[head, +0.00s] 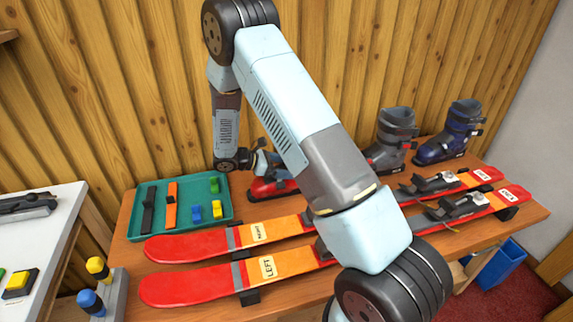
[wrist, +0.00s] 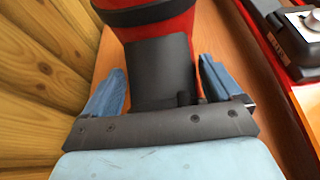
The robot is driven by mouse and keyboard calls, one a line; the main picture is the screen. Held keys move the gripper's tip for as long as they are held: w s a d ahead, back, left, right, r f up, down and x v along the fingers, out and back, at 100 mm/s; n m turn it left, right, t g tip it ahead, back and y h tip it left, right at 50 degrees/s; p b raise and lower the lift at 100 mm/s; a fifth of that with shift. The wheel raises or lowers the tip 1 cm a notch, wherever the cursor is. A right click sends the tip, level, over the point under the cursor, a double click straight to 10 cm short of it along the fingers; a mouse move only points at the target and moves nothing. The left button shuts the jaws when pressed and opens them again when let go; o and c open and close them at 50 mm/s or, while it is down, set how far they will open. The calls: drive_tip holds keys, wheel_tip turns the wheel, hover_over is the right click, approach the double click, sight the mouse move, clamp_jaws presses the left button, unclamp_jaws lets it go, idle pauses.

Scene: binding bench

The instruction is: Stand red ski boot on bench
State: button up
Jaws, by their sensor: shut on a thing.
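The red ski boot (head: 268,189) is at the back of the wooden bench (head: 522,222), behind the skis and partly hidden by my arm. Its low red part is at bench height; I cannot tell whether it touches the bench or is fully upright. In the wrist view, the boot's red shell (wrist: 178,28) and a black part of it fill the upper middle. My gripper (wrist: 160,82) has a blue finger on each side of that black part and is shut on it. In the head view my gripper (head: 266,164) is above the boot, partly hidden.
Two red-orange skis (head: 205,280) marked LEFT and RIGHT lie along the bench front. A green tray (head: 183,232) with straps and small blocks is at the left. A grey boot (head: 393,140) and a blue boot (head: 452,130) stand at the back right. A wooden wall is close behind.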

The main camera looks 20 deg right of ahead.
drive_tip(key=o, duration=1.7)
drive_tip(key=shift+f, duration=0.1)
drive_tip(key=v, duration=1.2)
drive_tip(key=s+d+r+m+y, duration=0.2)
drive_tip(key=s+d+r+m, duration=0.15)
drive_tip(key=r, duration=0.35)
drive_tip(key=s+d+r+m+g+y, duration=0.1)
drive_tip(key=s+d+r+m+y, duration=0.1)
drive_tip(key=s+r, duration=0.3)
drive_tip(key=s+d+r+m+y, duration=0.3)
drive_tip(key=r, duration=0.5)
drive_tip(key=s+d+r+m+t+y, duration=0.1)
drive_tip(key=s+r+m+t+y, duration=0.1)
drive_tip(key=s, duration=0.5)
drive_tip(key=s+d+r+m+t+y, duration=0.1)
drive_tip(key=s+r+m+t+y, duration=0.1)
drive_tip(key=s+r+m, duration=0.2)
drive_tip(key=s+d+r+m+t+y, duration=0.2)
drive_tip(key=s+r, duration=0.3)
drive_tip(key=s, duration=0.5)
drive_tip(key=shift+s+m+t, duration=0.25)
drive_tip(key=shift+m+t, duration=0.05)
drive_tip(key=shift+m, duration=0.45)
